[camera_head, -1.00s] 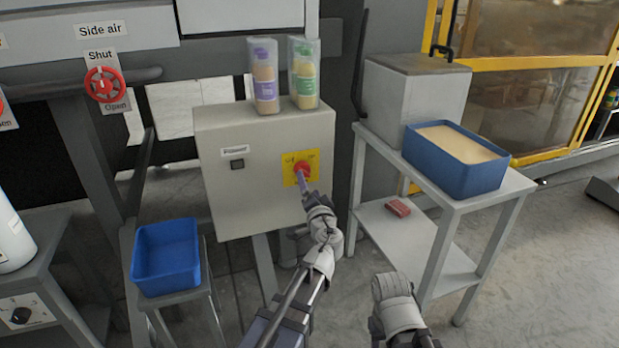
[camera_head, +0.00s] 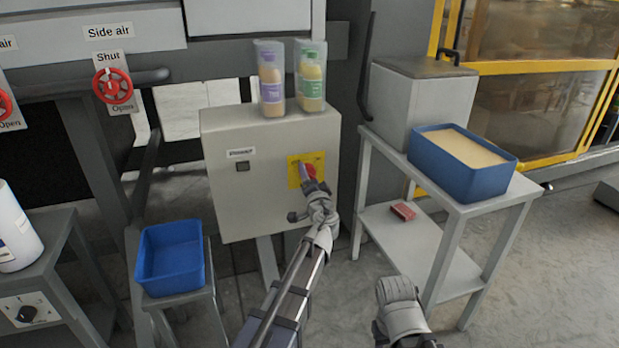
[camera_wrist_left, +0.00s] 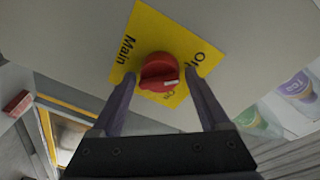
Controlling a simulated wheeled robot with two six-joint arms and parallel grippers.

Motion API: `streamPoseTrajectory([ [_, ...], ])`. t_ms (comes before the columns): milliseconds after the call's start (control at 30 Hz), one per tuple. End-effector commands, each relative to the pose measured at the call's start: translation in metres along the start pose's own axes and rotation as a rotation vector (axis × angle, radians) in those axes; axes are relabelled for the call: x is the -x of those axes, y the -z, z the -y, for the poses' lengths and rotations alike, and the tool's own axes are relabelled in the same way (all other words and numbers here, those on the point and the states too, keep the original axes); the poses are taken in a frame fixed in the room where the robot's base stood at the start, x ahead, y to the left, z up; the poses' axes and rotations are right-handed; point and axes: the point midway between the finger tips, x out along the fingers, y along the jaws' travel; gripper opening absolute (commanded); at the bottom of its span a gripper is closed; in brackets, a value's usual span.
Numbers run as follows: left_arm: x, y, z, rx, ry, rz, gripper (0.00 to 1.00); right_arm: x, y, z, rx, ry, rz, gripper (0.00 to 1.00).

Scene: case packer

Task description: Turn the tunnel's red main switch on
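The red main switch (camera_head: 311,171) is a round knob on a yellow plate on the front of the grey control box (camera_head: 225,195). In the left wrist view the red knob (camera_wrist_left: 158,70) shows a white mark on its lower right edge, near the "On" and "Off" lettering; which one it points to is unclear. My left gripper (camera_wrist_left: 160,76) is open, with one dark purple finger on each side of the knob and visible gaps to it. In the head view my left gripper (camera_head: 304,174) partly covers the switch.
Two bagged bottles, purple-labelled (camera_head: 271,80) and green-labelled (camera_head: 311,78), stand on the box. A blue bin (camera_head: 170,285) sits on a stand at lower left. A side table (camera_head: 520,188) with a filled blue tray (camera_head: 450,176) stands to the right. A red valve wheel (camera_head: 113,87) is at upper left.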

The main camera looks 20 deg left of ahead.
Motion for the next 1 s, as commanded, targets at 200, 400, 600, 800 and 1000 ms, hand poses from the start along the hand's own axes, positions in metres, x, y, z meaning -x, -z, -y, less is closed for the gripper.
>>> streamPoseTrajectory([
  [200,0.0001,0.0001,0.0,0.0,0.0,0.0,0.53,0.0,0.0,0.0,0.0,0.0,0.0,0.5],
  [400,0.0,0.0,0.0002,-0.001,0.001,0.0,0.3,0.0001,0.0,0.0,0.0,0.0,0.0,0.5],
  [600,0.0,-0.0001,0.0005,-0.001,0.001,0.001,0.1,0.0002,0.0,0.0,0.0,0.0,0.0,0.5],
  [800,-0.0001,0.0001,0.001,-0.019,-0.001,0.002,0.1,0.0013,-0.0001,-0.0001,0.0,0.0,0.0,0.5],
  [1000,-0.0003,0.0009,0.0019,-0.109,-0.011,0.01,0.1,0.0053,-0.0004,-0.0006,-0.001,0.0,0.0,0.5],
])
